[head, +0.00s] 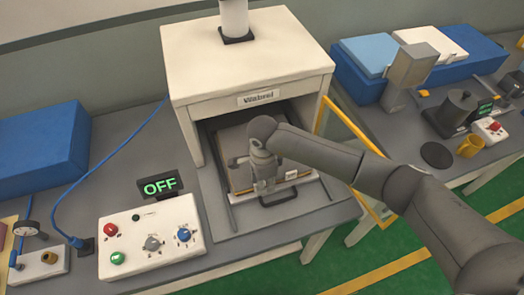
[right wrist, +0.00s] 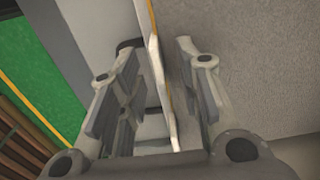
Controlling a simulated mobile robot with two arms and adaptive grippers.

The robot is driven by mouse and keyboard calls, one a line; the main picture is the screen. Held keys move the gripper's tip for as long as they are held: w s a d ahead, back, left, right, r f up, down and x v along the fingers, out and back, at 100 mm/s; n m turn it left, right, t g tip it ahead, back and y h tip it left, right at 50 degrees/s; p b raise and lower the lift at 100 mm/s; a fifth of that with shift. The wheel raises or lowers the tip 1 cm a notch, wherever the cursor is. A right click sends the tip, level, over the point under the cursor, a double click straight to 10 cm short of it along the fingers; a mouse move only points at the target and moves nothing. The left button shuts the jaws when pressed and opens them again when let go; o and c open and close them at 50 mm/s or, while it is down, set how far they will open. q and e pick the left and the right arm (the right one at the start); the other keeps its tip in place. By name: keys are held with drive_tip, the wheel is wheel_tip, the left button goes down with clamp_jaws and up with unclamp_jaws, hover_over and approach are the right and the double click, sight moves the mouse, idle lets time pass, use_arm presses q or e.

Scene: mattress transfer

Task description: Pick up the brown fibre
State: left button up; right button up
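A flat grey-brown slab (head: 236,140), which looks like the brown fibre, lies in the pulled-out drawer of the white machine. My right gripper (head: 265,188) points down over the slab's front edge and hides part of it. In the right wrist view, my right gripper (right wrist: 156,60) is open. Its fingers stand on either side of a thin upright pale-and-brown edge, with gaps showing. The slab's rough top (right wrist: 265,60) fills the right side there. Whether that edge belongs to the slab or the drawer I cannot tell. My left gripper is not in view.
The white machine (head: 247,67) stands over the drawer, whose dark handle (head: 280,198) is at the front. A control box (head: 150,238) and an OFF display (head: 160,186) sit to the left. A yellow frame (head: 350,130) stands at the right.

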drive_tip(key=shift+s+f, duration=0.1)
drive_tip(key=shift+f, duration=0.05)
clamp_jaws()
idle(0.4)
